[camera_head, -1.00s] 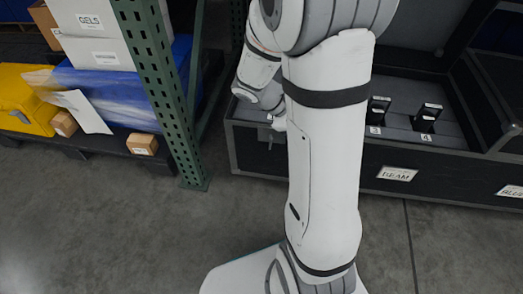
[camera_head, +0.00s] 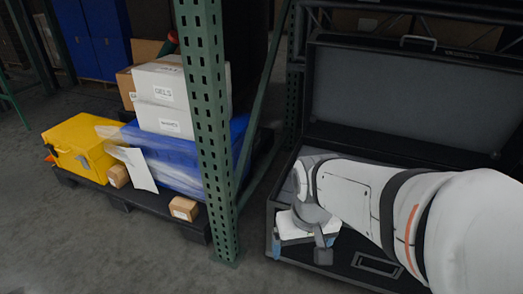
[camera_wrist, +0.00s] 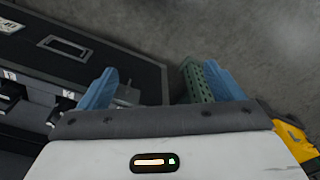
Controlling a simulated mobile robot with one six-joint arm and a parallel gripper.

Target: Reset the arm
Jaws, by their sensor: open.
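My gripper (camera_head: 303,246) is at the left front corner of an open black case (camera_head: 375,278) in the head view. Its two blue fingertips point down and are spread. In the wrist view my gripper (camera_wrist: 163,88) has its blue fingers wide apart with nothing held between them. The case's dark side (camera_wrist: 130,60) and grey floor lie beyond the fingers. My white arm reaches in from the right and hides much of the case's inside.
A green perforated post (camera_head: 212,150) stands left of the case, close to my gripper; it also shows in the wrist view (camera_wrist: 193,82). A pallet (camera_head: 80,188) bears a yellow case (camera_head: 80,145), white boxes (camera_head: 160,85) and a blue wrapped tote (camera_head: 240,130). Floor at front left is clear.

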